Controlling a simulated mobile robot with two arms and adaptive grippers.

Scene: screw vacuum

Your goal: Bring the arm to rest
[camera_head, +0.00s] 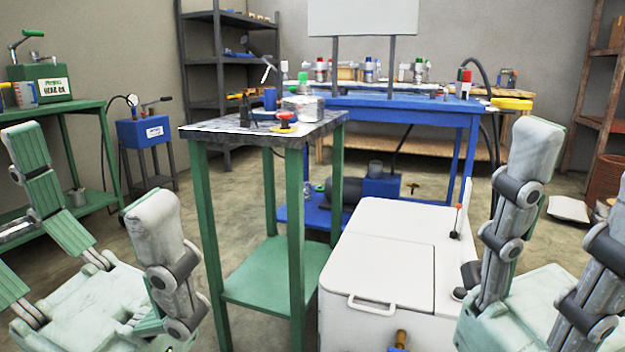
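My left gripper (88,172) is large in the lower left, its green-and-grey fingers pointing up and spread apart. Nothing is held between them. My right gripper (583,165) is at the lower right, fingers also pointing up and apart, with nothing held between the visible parts. Its far finger is cut off by the right picture edge. Both grippers appear in front of the furniture, one on each side of the green stand (293,205) and the white chest (391,255). No contact with either is visible.
Small items, including a red-topped piece (285,119) and a metal block (304,107), stand on the green stand. A blue table (425,107) is behind, a green bench (60,108) at left, and a dark shelf (217,60) at back. Bare floor shows left of the stand.

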